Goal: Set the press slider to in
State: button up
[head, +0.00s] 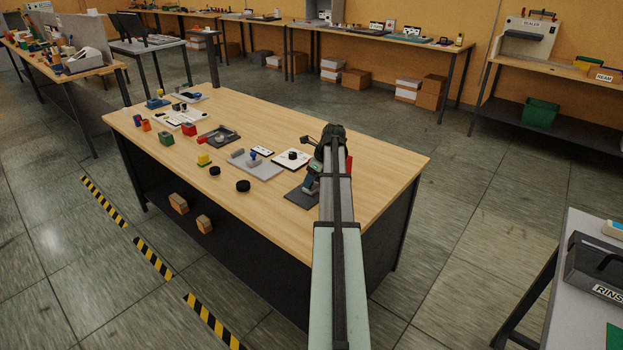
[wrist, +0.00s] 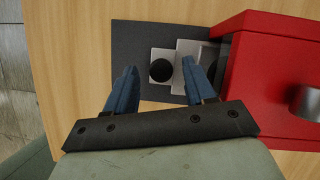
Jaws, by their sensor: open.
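A dark flat plate (head: 302,199) lies near the right end of the wooden table; it also fills the top middle of the wrist view (wrist: 130,40). In the wrist view a small light-grey block with a round black knob (wrist: 161,71) sits on it, which looks like the press slider. A grey rail-like part (wrist: 190,47) is just right of it. My gripper (wrist: 159,66) is open, its two blue fingers on either side of the knob in the picture, with gaps. Contact and height cannot be told. In the head view my gripper (head: 311,184) is over the plate, hiding the slider.
A red box (wrist: 270,75) with a grey cylinder (wrist: 307,101) stands close right of the slider. Left of my gripper are a white board with a black knob (head: 291,158), a grey plate (head: 262,170) and black discs (head: 243,186). The front right tabletop is clear.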

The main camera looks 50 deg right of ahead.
jog(key=v, duration=1.3)
jog(key=shift+s+r, duration=0.2)
jog(key=shift+r, duration=0.1)
jog(key=shift+c, duration=0.3)
